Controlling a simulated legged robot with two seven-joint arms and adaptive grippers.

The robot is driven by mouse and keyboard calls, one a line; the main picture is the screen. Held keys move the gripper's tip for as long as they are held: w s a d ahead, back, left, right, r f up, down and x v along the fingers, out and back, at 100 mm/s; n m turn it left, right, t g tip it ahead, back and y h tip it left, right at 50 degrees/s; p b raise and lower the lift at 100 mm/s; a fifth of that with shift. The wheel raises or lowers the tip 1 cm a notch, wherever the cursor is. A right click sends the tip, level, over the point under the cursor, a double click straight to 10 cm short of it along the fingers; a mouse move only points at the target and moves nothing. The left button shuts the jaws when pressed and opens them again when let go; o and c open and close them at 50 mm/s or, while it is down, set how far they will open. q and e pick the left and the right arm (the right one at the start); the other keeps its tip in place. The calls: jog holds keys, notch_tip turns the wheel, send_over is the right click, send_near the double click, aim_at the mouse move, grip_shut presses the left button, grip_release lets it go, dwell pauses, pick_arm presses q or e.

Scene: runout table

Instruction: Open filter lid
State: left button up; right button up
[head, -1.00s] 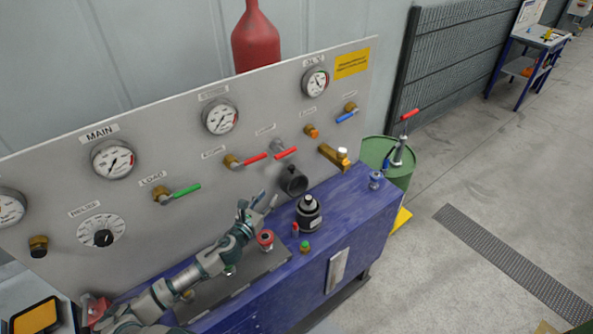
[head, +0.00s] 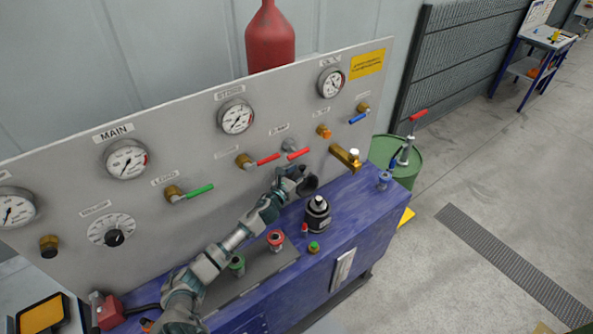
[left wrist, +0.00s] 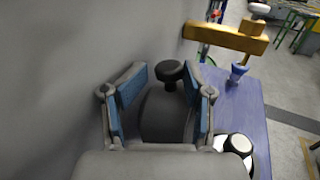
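The filter lid, a dark round cap with a knob (left wrist: 168,112), sits on the grey panel just above the blue bench. In the head view its dark side (head: 309,187) shows partly behind my left gripper (head: 288,181). In the left wrist view the two blue-padded fingers of my left gripper (left wrist: 163,97) are spread, one on each side of the lid. The right finger is very close to it; contact is not clear. My right gripper is not in view.
A black fitting with a white top (head: 317,213) stands on the blue bench (head: 355,215), right of the lid. A brass block (head: 345,157) and red-handled valves (head: 298,154) are on the panel above. A green drum (head: 404,165) stands beyond the bench.

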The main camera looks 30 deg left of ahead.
pick_arm(q)
jog(key=shift+a+f+y, duration=0.15)
jog(key=shift+a+y, duration=0.15)
jog(key=shift+a, duration=0.15)
jog(key=shift+o, duration=0.2)
jog(key=shift+d, duration=0.4)
jog(key=shift+d+r, duration=0.2)
jog(key=shift+d, duration=0.3)
jog(key=shift+d+r, duration=0.2)
jog(key=shift+d, duration=0.25)
grip_shut()
jog(key=shift+s+r, duration=0.1)
jog(key=shift+s+d+f+p, duration=0.15)
jog(key=shift+d+f+p, duration=0.1)
jog(key=shift+p, duration=0.65)
jog(key=shift+s+d+r, duration=0.2)
jog(key=shift+s+d, duration=0.05)
jog(key=shift+d, duration=0.35)
jog(key=shift+c, duration=0.2)
grip_release()
jog(key=shift+d, duration=0.1)
jog(key=s+d, duration=0.1)
jog(key=s, duration=1.1)
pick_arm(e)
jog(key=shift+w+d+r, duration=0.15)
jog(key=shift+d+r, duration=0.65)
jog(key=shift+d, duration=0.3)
